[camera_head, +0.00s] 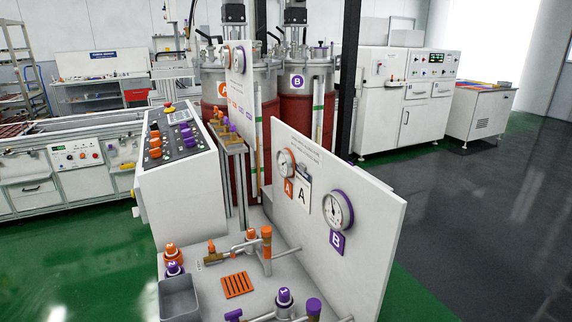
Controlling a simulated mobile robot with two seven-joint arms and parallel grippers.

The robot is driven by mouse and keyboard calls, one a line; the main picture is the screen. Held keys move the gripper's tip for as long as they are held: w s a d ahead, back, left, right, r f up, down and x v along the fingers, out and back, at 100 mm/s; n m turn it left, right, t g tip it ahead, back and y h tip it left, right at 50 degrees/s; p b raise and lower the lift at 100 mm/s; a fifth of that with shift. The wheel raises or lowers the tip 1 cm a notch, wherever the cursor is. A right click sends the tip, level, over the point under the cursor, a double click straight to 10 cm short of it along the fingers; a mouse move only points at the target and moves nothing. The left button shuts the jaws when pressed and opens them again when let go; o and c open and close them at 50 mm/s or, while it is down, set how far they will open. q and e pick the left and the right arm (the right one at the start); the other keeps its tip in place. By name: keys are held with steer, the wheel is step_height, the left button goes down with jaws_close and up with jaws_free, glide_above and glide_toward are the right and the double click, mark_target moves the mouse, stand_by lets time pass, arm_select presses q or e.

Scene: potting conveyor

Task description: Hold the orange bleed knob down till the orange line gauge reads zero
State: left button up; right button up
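The orange line gauge (285,162) is a round white dial on the upright white panel (350,215), next to an orange A tag (288,187). Its needle is too small to read. On the bench below stand an orange-topped upright cylinder (266,234) on a metal pipe, a small orange handle (211,246) and an orange knob with a white mark (171,250). I cannot tell which of these is the bleed knob. Neither of my grippers is in view, and nothing is seen touching the orange parts.
A purple gauge (338,210) with a B tag is on the same panel. Purple knobs (172,269) (284,296), a grey bin (179,299) and an orange slotted plate (238,285) are on the bench. A control console (178,160) stands behind left. Floor at right is clear.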

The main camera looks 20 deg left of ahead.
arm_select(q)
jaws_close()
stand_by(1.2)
